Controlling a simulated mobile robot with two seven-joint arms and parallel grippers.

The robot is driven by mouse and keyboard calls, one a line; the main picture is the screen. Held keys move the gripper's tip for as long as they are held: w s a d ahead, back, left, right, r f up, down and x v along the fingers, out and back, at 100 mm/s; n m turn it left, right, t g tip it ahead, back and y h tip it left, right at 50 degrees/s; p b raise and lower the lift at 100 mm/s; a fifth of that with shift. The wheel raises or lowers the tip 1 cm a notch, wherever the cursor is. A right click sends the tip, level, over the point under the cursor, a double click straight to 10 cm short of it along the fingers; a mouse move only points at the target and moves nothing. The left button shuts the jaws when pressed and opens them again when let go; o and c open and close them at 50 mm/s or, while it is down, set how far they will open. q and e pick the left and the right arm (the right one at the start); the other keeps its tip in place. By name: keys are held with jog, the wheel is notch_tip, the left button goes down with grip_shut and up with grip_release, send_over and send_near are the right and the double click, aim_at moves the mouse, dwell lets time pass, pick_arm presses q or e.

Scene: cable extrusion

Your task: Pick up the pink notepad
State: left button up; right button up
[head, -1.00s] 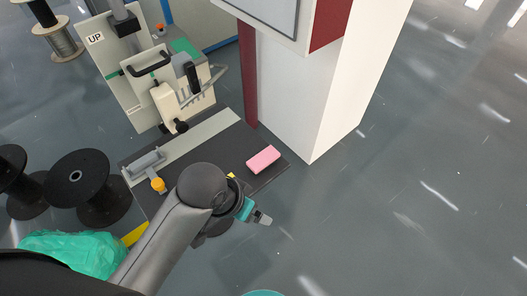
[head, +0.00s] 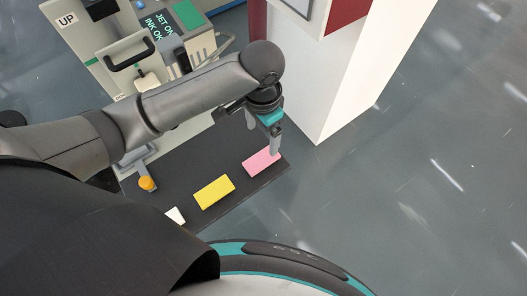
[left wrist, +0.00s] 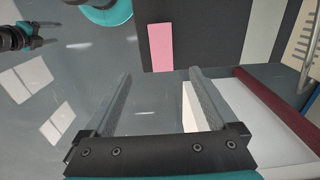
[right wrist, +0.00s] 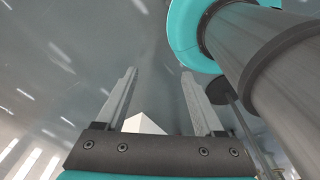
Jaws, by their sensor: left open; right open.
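The pink notepad (head: 258,164) lies flat near the right end of a dark mat (head: 240,199) in the head view. One finger of my left gripper (head: 262,130) overlaps its upper right part there. In the left wrist view the notepad (left wrist: 160,47) lies beyond the fingertips of my left gripper (left wrist: 160,74), roughly between their lines. The left jaws are wide apart and empty; I see no contact.
A yellow block (head: 214,192) and a small white piece (head: 175,215) lie on the same mat. A white pillar (head: 345,85) stands just behind the left gripper. A machine with a green-text screen (head: 160,25) stands at the upper left. The floor at right is clear.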

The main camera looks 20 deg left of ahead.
pick_arm(q)
send_over(263, 158)
jog(key=s, duration=0.1)
notch_tip(263, 158, down, 4)
notch_tip(263, 158, down, 3)
jog(key=shift+w+d+r+b, duration=0.1)
jog(key=shift+b, duration=0.3)
jog(key=shift+f, duration=0.4)
jog(key=shift+w+f, duration=0.1)
jog(key=shift+f, duration=0.2)
jog(key=f, duration=0.3)
jog(key=shift+w+f+b, duration=0.15)
jog(key=shift+w+b, duration=0.1)
jog(key=shift+b, duration=0.15)
jog(key=shift+f, duration=0.6)
pick_arm(e)
jog(key=shift+s+a+f, duration=0.1)
jog(key=shift+s+f, duration=0.8)
jog(key=shift+f, duration=0.1)
pick_arm(q)
jog(key=shift+c, duration=0.3)
